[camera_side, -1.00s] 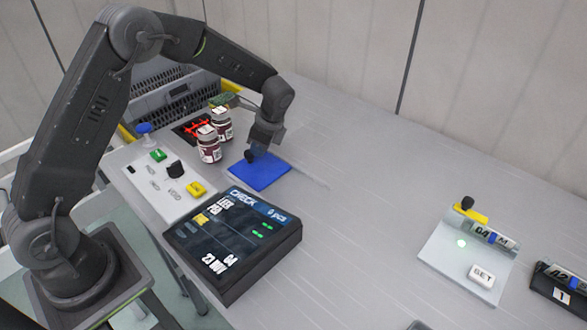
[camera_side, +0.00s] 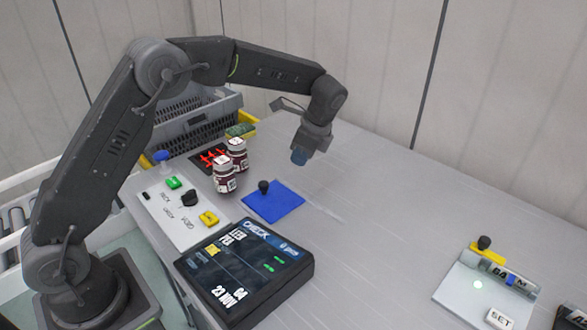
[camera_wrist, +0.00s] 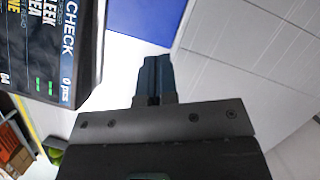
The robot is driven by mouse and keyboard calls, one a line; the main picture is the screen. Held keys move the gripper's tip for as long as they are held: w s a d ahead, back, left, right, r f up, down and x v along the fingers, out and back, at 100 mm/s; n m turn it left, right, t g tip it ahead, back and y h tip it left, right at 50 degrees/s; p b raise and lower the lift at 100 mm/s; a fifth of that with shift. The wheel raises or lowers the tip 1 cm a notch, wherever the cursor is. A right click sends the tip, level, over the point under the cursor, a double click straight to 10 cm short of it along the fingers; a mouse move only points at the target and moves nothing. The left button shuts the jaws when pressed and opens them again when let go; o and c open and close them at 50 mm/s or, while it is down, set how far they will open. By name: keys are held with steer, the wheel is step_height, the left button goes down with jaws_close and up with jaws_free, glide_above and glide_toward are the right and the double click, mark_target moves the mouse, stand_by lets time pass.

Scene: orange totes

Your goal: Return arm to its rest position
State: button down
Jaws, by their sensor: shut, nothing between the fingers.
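My arm reaches over the table from the left in the side view. My gripper (camera_side: 299,158) hangs in the air above and to the right of the blue mat (camera_side: 283,204), with its fingers shut and nothing held. A small black knobbed piece (camera_side: 263,188) stands on the mat's upper left part, apart from the fingers. In the wrist view my closed fingers (camera_wrist: 156,75) show in front of the blue mat (camera_wrist: 125,14); the black piece is not visible there.
A black CHECK display (camera_side: 246,264) stands in front of the mat, and two dark jars (camera_side: 224,178) stand behind left. A white panel (camera_side: 165,222) carries coloured pieces. A grey crate (camera_side: 190,125) is at the back. A pale plate (camera_side: 455,287) lies right. The table's middle right is clear.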

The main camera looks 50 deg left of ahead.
steer(key=s+r+n+t+h, duration=0.2)
steer(key=s+r+n+t, duration=0.3)
steer(key=s+r, duration=0.85)
steer(key=s+d+f+n+t+h, duration=0.1)
steer(key=s+n, duration=0.6)
steer(key=s, duration=0.9)
steer(key=shift+d+f+n+t+h, duration=0.3)
steer(key=shift+d+f+t, duration=0.15)
steer(key=shift+t, duration=0.25)
